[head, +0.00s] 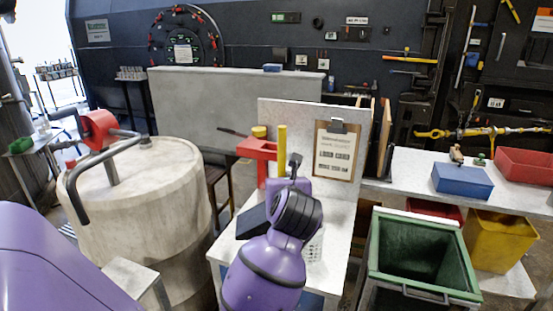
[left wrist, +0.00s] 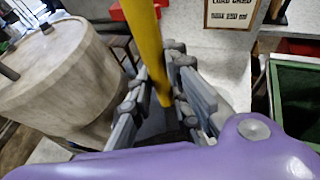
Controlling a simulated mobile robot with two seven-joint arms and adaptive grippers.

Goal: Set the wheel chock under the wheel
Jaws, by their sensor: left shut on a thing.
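A yellow upright bar (head: 282,140) stands above the white table in the head view. In the left wrist view the yellow bar (left wrist: 147,45) runs down between the fingers of my left gripper (left wrist: 161,90), which is shut on it. In the head view my left gripper (head: 295,168) is partly hidden by its own wrist. A dark slanted block (head: 252,222) lies on the table just left of the gripper. It may be the wheel chock, but whether the bar joins it is hidden. I cannot pick out the wheel. My right gripper is not in view.
A red stand (head: 258,150) is beside the bar, and a clipboard (head: 333,152) is on the upright panel behind. A large pale drum (head: 140,190) stands left of the table (head: 340,215). A green bin (head: 424,250) stands to the right.

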